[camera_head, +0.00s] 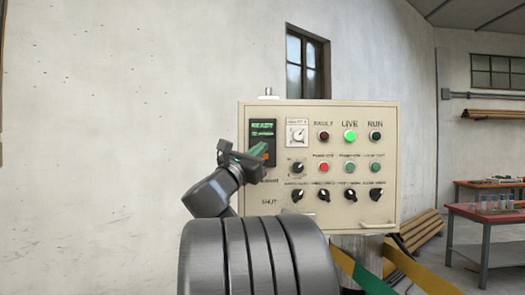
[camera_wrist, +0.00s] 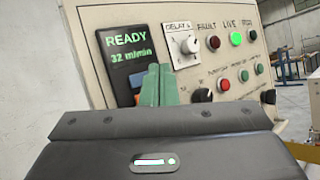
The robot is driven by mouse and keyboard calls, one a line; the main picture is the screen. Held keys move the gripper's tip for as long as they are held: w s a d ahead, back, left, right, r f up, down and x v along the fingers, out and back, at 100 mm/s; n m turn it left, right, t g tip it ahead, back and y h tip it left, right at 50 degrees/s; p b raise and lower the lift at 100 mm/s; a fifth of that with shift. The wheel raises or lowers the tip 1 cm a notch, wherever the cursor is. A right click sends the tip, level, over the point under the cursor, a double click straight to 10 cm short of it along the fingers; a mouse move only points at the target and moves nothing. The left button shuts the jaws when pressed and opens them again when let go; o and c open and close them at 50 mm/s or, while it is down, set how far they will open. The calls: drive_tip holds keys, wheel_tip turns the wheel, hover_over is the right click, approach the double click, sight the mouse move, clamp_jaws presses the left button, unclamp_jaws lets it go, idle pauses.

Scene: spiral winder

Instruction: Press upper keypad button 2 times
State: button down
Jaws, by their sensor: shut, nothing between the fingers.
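The beige control panel (camera_head: 385,150) stands upright in front of me. At its upper left is a dark keypad with a green display reading READY, seen in the head view (camera_head: 263,127) and the wrist view (camera_wrist: 126,42); the wrist view also reads 32 m/min. My gripper (camera_head: 250,154) is shut and empty, its green fingers in front of the keypad's lower part. In the wrist view the fingertips (camera_wrist: 160,72) stand at the display's lower right. I cannot tell whether the tips touch.
Right of the keypad are a white DELAY dial (camera_head: 297,133), a lit green LIVE lamp (camera_head: 350,136), dark FAULT and RUN lamps, several push buttons and black knobs (camera_head: 297,195). Red-topped tables (camera_head: 485,212) stand at the far right. The wall at left is bare.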

drive_tip(key=s, duration=0.2)
drive_tip(key=shift+s+b, duration=0.35)
drive_tip(key=shift+s, duration=0.05)
drive_tip(key=shift+w, duration=0.15)
idle(0.3)
drive_tip(key=s, duration=0.4)
drive_tip(key=shift+s, duration=0.1)
idle(0.5)
